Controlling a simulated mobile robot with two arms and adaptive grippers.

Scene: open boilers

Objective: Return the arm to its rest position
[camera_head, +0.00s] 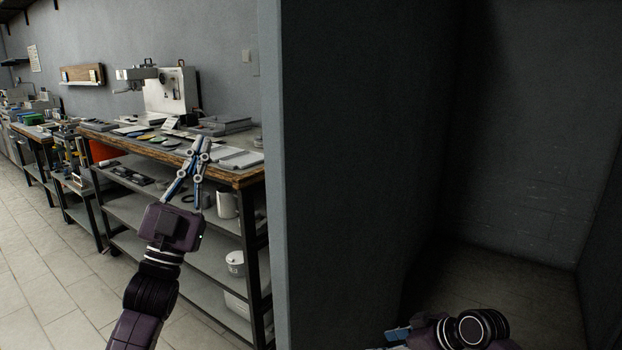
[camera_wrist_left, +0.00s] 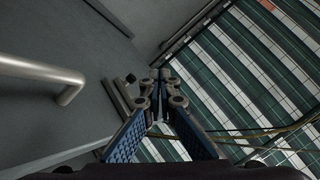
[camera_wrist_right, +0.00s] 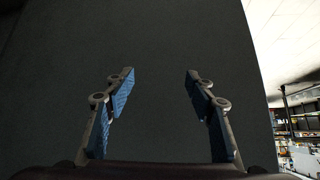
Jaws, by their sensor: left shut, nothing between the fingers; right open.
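My left gripper (camera_head: 202,142) is raised in the middle left of the head view, in front of the workbench in the picture. Its fingers meet at the tips with nothing between them, as the left wrist view (camera_wrist_left: 160,75) also shows. My right gripper (camera_wrist_right: 158,75) is open and empty, its two blue-padded fingers wide apart before a dark flat surface. In the head view only part of the right arm shows at the bottom right, and its fingers are mostly hidden or cut off there.
A grey partition wall (camera_head: 360,150) stands close on the right. A wooden-topped workbench (camera_head: 245,179) with shelves holds a machine (camera_head: 172,90) and flat parts. Tiled floor (camera_head: 50,260) is clear at the left. A metal handle (camera_wrist_left: 70,93) shows in the left wrist view.

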